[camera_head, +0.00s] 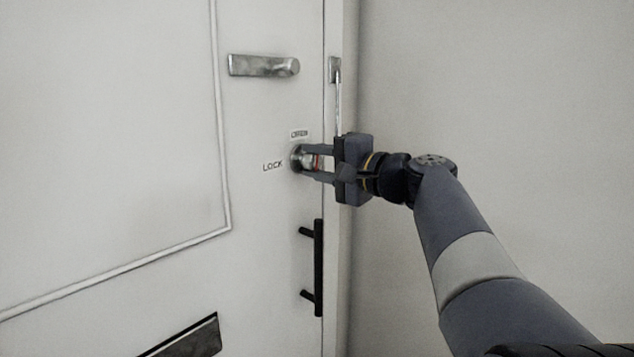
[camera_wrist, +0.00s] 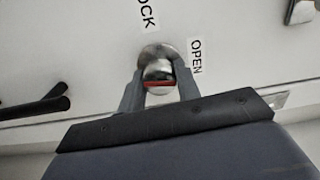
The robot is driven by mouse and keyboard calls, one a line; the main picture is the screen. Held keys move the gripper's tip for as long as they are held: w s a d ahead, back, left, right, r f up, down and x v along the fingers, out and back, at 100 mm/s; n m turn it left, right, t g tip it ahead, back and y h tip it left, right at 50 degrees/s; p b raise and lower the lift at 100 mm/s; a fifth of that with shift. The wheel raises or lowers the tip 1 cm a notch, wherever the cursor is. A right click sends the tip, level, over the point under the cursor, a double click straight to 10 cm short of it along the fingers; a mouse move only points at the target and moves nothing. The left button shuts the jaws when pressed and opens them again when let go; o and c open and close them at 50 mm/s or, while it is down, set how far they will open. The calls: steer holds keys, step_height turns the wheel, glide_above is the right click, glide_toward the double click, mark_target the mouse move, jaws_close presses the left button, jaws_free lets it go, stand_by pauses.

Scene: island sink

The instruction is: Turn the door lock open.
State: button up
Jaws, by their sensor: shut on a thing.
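The door lock (camera_head: 297,157) is a round metal knob with a red mark, set in the white door near its right edge. It also shows in the wrist view (camera_wrist: 158,68), between my fingers. A LOCK label (camera_head: 272,166) is at its left and an OPEN label (camera_head: 299,134) is above it. In the wrist view the red mark lies nearly level across the picture. My gripper (camera_head: 312,163) is shut on the knob, one finger on each side; in the wrist view (camera_wrist: 160,92) the fingers hide its sides.
A metal handle (camera_head: 263,66) is above the lock. A black bar handle (camera_head: 318,268) is below it, near the door's edge. A metal plate (camera_head: 185,340) is low on the door. A metal fitting (camera_head: 335,70) is on the frame. Plain wall (camera_head: 500,90) is at the right.

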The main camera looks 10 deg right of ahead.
steer(key=shift+f+n+b, duration=0.1)
steer(key=shift+n+b, duration=0.85)
steer(key=shift+n, duration=0.15)
steer(key=o, duration=1)
steer(key=shift+c, duration=0.2)
steer(key=v, duration=1)
steer(key=shift+s+d, duration=0.2)
steer(key=shift+s, duration=0.1)
steer(key=x, duration=1)
steer(key=shift+w+a, duration=0.2)
steer(key=shift+w, duration=0.15)
